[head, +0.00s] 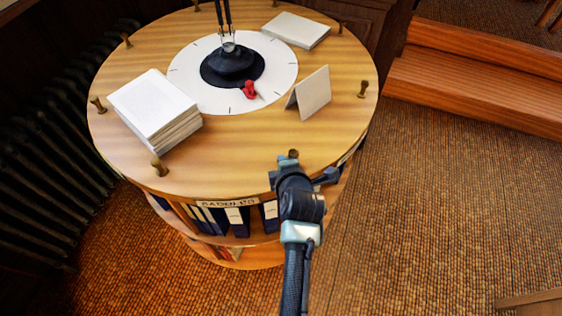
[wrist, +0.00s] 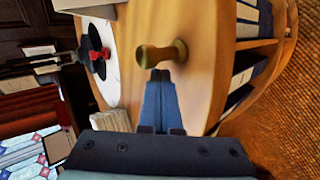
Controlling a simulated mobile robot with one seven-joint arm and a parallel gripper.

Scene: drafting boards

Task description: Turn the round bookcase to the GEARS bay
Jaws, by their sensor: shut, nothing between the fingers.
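The round bookcase (head: 240,165) has a wooden top with several brass knobs along its rim. A label (head: 228,202) on its front edge seems to read SADDLES, above a bay of dark binders (head: 237,221). No GEARS label is readable. On top, a white dial (head: 190,75) surrounds a black lamp base (head: 232,66), with a red pointer (head: 249,90) at its front edge. My gripper (head: 291,168) is at the front right rim, shut and empty, right by a brass knob (head: 293,154). In the wrist view the fingertips (wrist: 158,76) lie against or just short of that knob (wrist: 161,54); contact is unclear.
A paper stack (head: 155,108), a folded card (head: 310,93) and a white book (head: 296,30) rest on the top. A dark radiator (head: 45,150) stands close at left. Wooden steps (head: 470,85) are at right. The carpet (head: 430,210) at right is clear.

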